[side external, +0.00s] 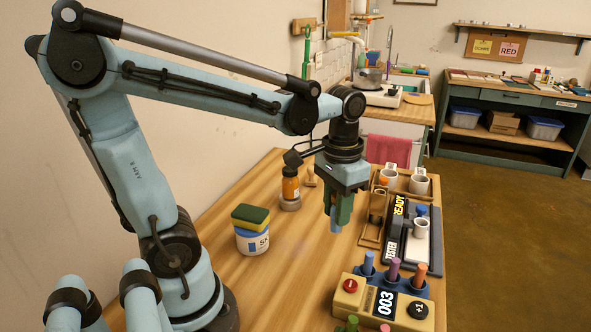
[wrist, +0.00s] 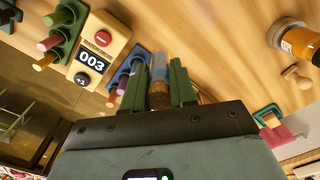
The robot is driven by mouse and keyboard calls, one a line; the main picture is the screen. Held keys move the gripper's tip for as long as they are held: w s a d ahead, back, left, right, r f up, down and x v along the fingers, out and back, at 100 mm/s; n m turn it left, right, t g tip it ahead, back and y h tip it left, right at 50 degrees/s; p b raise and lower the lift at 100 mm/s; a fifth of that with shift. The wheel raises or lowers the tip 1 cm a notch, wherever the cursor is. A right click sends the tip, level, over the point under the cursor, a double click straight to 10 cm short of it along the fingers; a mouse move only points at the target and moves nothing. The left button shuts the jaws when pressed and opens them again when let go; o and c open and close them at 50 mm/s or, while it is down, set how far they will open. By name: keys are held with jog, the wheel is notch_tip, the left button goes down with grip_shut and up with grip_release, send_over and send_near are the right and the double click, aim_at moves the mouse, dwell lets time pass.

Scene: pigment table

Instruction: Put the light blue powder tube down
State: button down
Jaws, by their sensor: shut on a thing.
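My gripper (side external: 339,212) points down over the wooden table, its green fingers shut on the light blue powder tube (side external: 336,227). The tube's pale blue end sticks out below the fingertips, apart from the tabletop in the side external view. In the wrist view, the tube (wrist: 159,66) sits between the two green fingers (wrist: 158,80), with a brown cork-like end nearer the palm. The fingers hide part of the tube in the side external view.
A blue rack (side external: 409,289) with blue, purple and orange tubes stands behind the "003" counter box (side external: 350,298). Right of my gripper are a dark tester tray (side external: 435,262) with cups and a wooden cup holder (side external: 370,232). A sponge-topped jar (side external: 252,240) and orange bottle (side external: 290,186) stand left. Bare wood lies between.

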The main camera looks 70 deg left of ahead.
jog(key=w+a+n, duration=0.3)
jog(key=a+n, duration=0.2)
jog(key=a, duration=0.9)
jog(key=w+a+n, duration=0.3)
jog(key=a+n, duration=0.2)
jog(key=a, duration=1)
jog(key=s+a+f, duration=0.1)
jog(key=a+f, duration=0.1)
jog(key=a, duration=0.1)
jog(key=s+a+f, duration=0.2)
jog(key=a, duration=0.2)
jog(key=s+a+f, duration=0.2)
jog(key=a+f, duration=0.1)
jog(key=shift+a, duration=0.2)
jog(key=shift+f, duration=1.75)
jog(key=shift+f, duration=0.1)
jog(key=c, duration=0.9)
grip_release()
